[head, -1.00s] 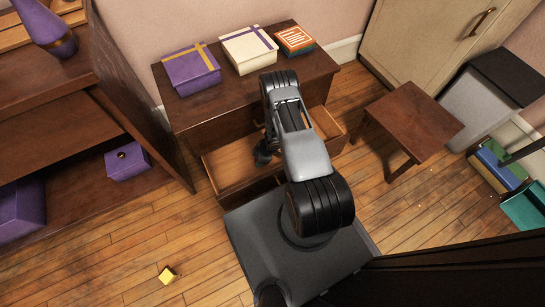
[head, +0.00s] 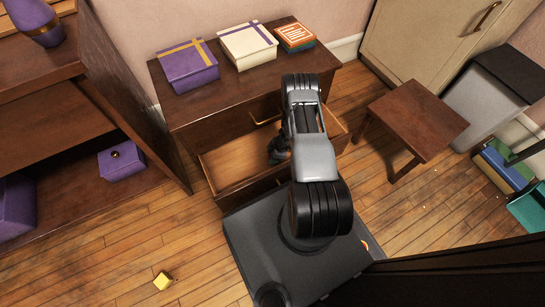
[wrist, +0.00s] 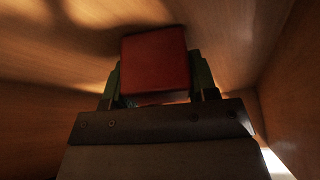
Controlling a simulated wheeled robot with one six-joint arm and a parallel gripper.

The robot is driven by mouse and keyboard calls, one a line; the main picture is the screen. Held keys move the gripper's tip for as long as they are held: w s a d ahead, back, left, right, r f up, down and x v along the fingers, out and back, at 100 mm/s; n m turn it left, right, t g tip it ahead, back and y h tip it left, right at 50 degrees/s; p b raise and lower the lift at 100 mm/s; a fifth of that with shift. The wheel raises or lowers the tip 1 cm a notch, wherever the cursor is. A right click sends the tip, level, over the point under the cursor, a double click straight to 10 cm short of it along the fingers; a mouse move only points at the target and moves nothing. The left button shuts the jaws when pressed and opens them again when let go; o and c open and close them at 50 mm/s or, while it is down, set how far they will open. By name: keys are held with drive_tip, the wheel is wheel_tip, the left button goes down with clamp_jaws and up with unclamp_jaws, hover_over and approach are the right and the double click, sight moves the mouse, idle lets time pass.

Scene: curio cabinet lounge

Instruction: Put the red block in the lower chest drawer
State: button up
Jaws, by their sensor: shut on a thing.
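The red block (wrist: 155,60) is between the fingers of my gripper (wrist: 155,85) in the wrist view, with wooden drawer walls and floor around it. My gripper is shut on it. In the head view the lower drawer (head: 228,167) of the chest (head: 200,112) is pulled open and looks empty on its left side. My gripper (head: 277,152) shows dark inside the right half of that drawer, partly covered by my arm. The block is hidden in the head view. I cannot tell whether the block touches the drawer floor.
On the chest top are a purple box (head: 187,66), a cream box (head: 247,46) and an orange-topped box (head: 295,37). A small table (head: 415,120) stands to the right. A shelf (head: 85,160) stands left. A yellow block (head: 162,281) lies on the floor.

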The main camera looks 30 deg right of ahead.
drive_tip(key=o, duration=0.5)
drive_tip(key=shift+f, duration=0.1)
drive_tip(key=o, duration=0.4)
drive_tip(key=shift+r, duration=0.3)
drive_tip(key=p+v, duration=0.5)
drive_tip(key=v, duration=0.7)
drive_tip(key=shift+d+f, duration=0.1)
drive_tip(key=shift+d, duration=0.1)
